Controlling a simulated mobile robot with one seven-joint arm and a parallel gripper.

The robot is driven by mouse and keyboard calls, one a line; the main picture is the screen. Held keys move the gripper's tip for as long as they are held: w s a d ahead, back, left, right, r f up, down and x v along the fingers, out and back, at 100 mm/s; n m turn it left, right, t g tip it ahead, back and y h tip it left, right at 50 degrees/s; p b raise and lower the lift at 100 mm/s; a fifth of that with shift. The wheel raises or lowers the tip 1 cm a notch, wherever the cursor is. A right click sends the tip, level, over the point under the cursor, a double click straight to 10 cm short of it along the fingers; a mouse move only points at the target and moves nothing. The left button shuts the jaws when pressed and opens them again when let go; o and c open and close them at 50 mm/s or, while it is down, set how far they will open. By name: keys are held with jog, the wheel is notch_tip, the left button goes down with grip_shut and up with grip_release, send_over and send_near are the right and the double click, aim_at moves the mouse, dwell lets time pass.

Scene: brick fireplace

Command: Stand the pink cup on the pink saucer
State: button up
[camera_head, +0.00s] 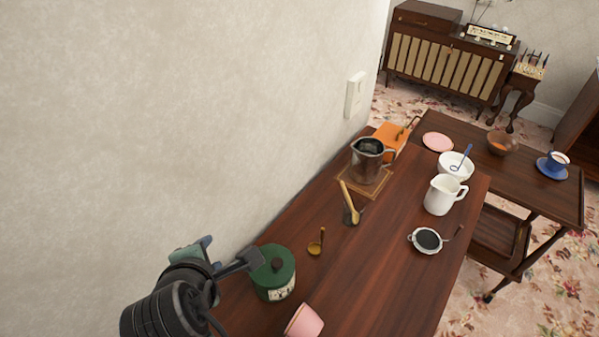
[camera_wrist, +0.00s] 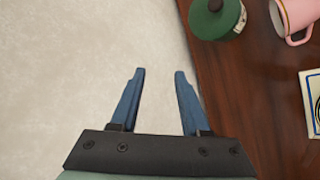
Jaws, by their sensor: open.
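The pink cup (camera_head: 305,321) is at the near end of the wooden table, partly cut off by the bottom edge of the head view. In the wrist view the pink cup (camera_wrist: 294,17) shows at the top right, with its handle visible. The pink saucer (camera_head: 437,142) lies farther away, on the dark trolley at the right, and looks empty. My gripper (camera_wrist: 159,73) is open and empty, its blue fingers over the pale wall side beside the table edge. It is left of the cup, not touching it.
A green lidded pot (camera_head: 273,274) stands between my gripper and the cup. Along the table are a small ladle (camera_head: 316,243), a glass jug (camera_head: 368,162), a white pitcher (camera_head: 443,195) and a strainer (camera_head: 428,240).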

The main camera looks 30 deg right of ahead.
aim_at(302, 332)
jog(key=s+d+f+n+g, duration=0.1)
jog(key=s+f+n+g, duration=0.1)
jog(key=s+f, duration=0.2)
jog(key=s+d+f+n+g, duration=0.1)
jog(key=s+f, duration=0.3)
jog(key=f, duration=0.4)
jog(key=s+d+f+n+g, duration=0.1)
jog(key=s+f+n+g, duration=0.1)
jog(key=s+f+g, duration=0.2)
jog(key=shift+s+d+f+n+h+p, duration=0.15)
jog(key=shift+f+n+p, duration=0.05)
jog(key=shift+f, duration=0.45)
jog(key=shift+s+d+f+n+h+p, duration=0.15)
jog(key=shift+f+n, duration=0.05)
jog(key=shift+f, duration=0.45)
jog(key=shift+p+x, duration=0.4)
jog(key=shift+x, duration=2.8)
jog(key=shift+w, duration=0.1)
grip_shut()
